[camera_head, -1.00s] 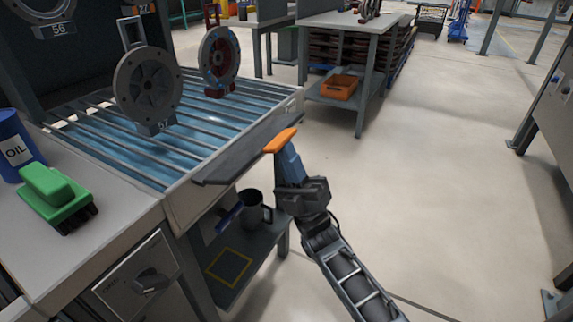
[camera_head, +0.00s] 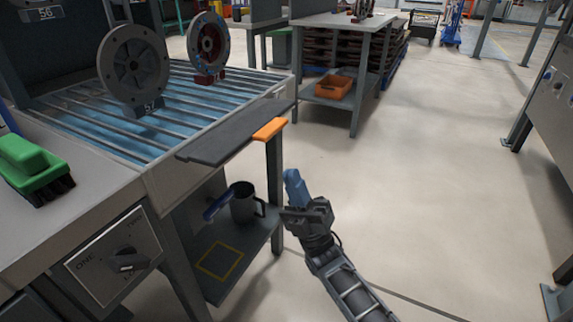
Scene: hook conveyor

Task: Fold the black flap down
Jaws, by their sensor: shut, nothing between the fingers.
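The black flap (camera_head: 228,137) is a long dark panel along the front right edge of the blue slatted bed. It sticks out from that edge and looks roughly level. An orange grip (camera_head: 269,129) is on its outer edge. My gripper (camera_head: 291,176), with blue fingers, is shut and empty. In the picture it is below and slightly right of the orange grip, with a clear gap between them.
Under the flap, a lower shelf (camera_head: 247,262) holds a dark mug (camera_head: 244,204) and a blue-handled item (camera_head: 217,203). A green brush (camera_head: 35,168) lies on the left counter. The floor on the right is clear.

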